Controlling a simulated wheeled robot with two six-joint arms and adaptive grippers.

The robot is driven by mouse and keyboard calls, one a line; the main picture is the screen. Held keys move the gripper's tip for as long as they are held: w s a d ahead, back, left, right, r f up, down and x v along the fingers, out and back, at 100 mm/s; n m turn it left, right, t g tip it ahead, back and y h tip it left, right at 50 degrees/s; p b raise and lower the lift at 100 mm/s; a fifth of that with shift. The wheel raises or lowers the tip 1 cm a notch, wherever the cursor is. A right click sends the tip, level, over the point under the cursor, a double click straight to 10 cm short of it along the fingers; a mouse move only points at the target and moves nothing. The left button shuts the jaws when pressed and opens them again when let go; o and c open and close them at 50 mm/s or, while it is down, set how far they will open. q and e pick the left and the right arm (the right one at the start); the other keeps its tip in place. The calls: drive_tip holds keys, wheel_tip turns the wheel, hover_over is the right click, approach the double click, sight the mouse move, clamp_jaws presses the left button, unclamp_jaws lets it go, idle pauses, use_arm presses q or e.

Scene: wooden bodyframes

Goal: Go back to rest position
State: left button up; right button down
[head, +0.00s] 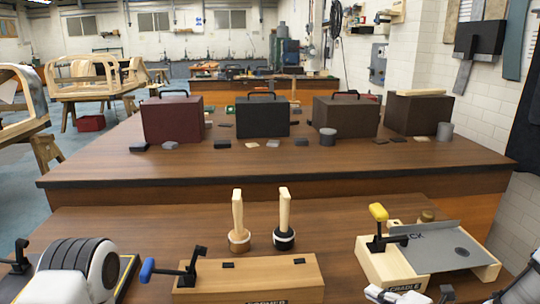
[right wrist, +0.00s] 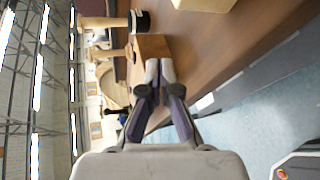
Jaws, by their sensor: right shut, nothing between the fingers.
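My right gripper (head: 392,296) shows only in part at the bottom edge of the head view, in front of the wooden cradle fixture. In the right wrist view its fingers (right wrist: 159,70) are together at the tips with nothing between them. They are in the air, apart from the bench, with a wooden block (right wrist: 152,46) beyond them. My left gripper cannot be made out in the head view.
The cradle fixture (head: 376,268), a wooden former block (head: 248,283) with a blue-handled clamp, and two mallets (head: 238,215) (head: 284,215) stand on the near bench (head: 335,212). Dark cases (head: 262,118) line the raised bench behind.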

drive_tip(key=s+a+f+m+g+h+p, duration=0.3)
drive_tip(key=s+f+g, duration=0.4)
drive_tip(key=s+f, duration=0.8)
drive_tip(key=s+d+f+m+g+h, duration=0.1)
drive_tip(key=s+f+m+g, duration=0.2)
drive_tip(key=s+m, duration=0.3)
drive_tip(key=s+d+f+m+g+h, duration=0.1)
drive_tip(key=s+f+m, duration=0.3)
drive_tip(key=m, duration=1.2)
drive_tip(key=shift+s+d+f+g+h+p, duration=0.3)
drive_tip(key=shift+s+f+g+h, duration=0.15)
drive_tip(key=shift+s+g, duration=0.65)
drive_tip(key=shift+s, duration=0.2)
